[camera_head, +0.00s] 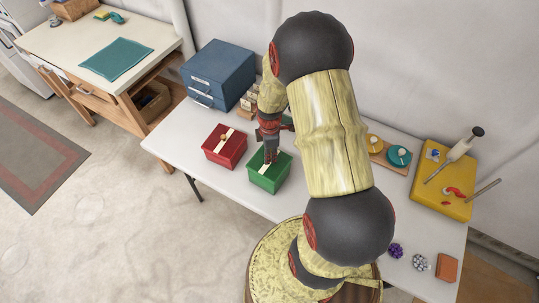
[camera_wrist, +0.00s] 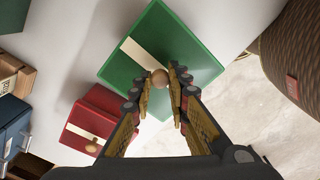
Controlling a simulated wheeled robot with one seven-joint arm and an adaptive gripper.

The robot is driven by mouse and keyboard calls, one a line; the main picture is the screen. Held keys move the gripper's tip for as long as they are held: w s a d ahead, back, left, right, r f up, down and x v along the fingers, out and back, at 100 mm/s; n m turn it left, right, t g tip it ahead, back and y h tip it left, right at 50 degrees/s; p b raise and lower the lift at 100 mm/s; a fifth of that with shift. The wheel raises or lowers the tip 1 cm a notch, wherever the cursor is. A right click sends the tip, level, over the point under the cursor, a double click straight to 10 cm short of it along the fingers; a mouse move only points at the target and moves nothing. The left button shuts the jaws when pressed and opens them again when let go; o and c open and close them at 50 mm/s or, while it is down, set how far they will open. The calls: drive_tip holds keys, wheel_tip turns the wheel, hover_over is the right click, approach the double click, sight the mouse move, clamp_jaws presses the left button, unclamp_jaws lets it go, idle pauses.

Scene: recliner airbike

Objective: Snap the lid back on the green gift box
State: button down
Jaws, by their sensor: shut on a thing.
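The green gift box (camera_head: 264,184) stands on the white table, right of the red box. Its green lid (camera_wrist: 185,45) has a cream stripe and a round wooden knob (camera_wrist: 159,78). My gripper (camera_head: 270,160) points down over the green box. In the wrist view my gripper (camera_wrist: 163,84) has its fingertips closed around the knob. In the head view the lid lies over the top of the box, partly hidden by my fingers. I cannot tell whether it is fully seated or slightly raised.
A red box (camera_head: 224,150) with a cream stripe stands close on the left. A blue drawer unit (camera_head: 220,70) is behind it. A yellow board (camera_head: 441,185) with tools and wooden trays stand to the right. The table's front edge is near the green box.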

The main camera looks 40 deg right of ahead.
idle(0.3)
drive_tip(key=c, duration=1.6)
unclamp_jaws()
drive_tip(key=shift+c, duration=0.2)
drive_tip(key=o, duration=0.3)
drive_tip(key=shift+o, duration=1)
drive_tip(key=shift+r+p, duration=2.45)
drive_tip(key=shift+r, duration=1.05)
drive_tip(key=shift+c, duration=1.4)
